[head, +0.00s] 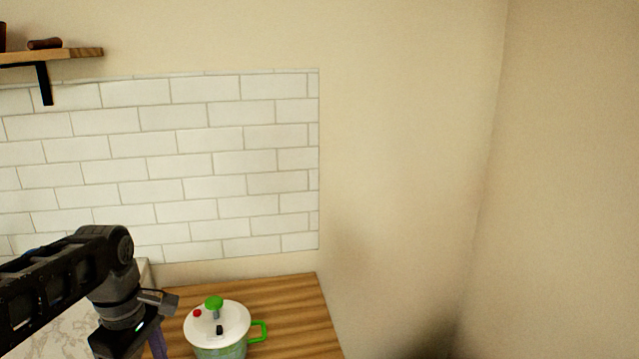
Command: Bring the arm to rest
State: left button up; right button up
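My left arm comes in from the left, bent down at a black joint. My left gripper (152,322) is at the lower left, just left of a white-lidded pot and apart from it in the picture. Its fingertips are not clear, so I cannot tell whether it is open or shut. A narrow purple piece (156,343) shows beside it; I cannot tell whether it is held. My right arm and gripper are not in view.
The pot (219,325), with green knob and side handle, stands on a wooden counter (290,298). Pale marble (62,338) lies left. A wall shelf (75,54) is at upper left, above white tiles (205,118). Bare walls meet in a corner at right.

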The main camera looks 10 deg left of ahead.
pick_arm(q)
jog(key=w+d+f+m+h, duration=0.1)
jog(key=d+f+m, duration=0.2)
jog(key=d+f, duration=0.45)
jog(key=w+d+f+m+h, duration=0.1)
jog(key=d+f+m, duration=0.25)
jog(key=f, duration=0.75)
jog(key=w+d+f+m+h, duration=0.1)
jog(key=d+f+m, duration=0.1)
jog(key=d+f, duration=0.6)
jog(key=s+d+f+m, duration=0.3)
jog(key=s+d+f, duration=0.1)
jog(key=s+f, duration=0.3)
jog(key=s+d+f+m, duration=0.3)
jog(key=s+d+f, duration=0.1)
jog(key=s+f, duration=0.4)
jog(key=shift+s+d+h, duration=0.25)
jog(key=shift+s+h, duration=0.15)
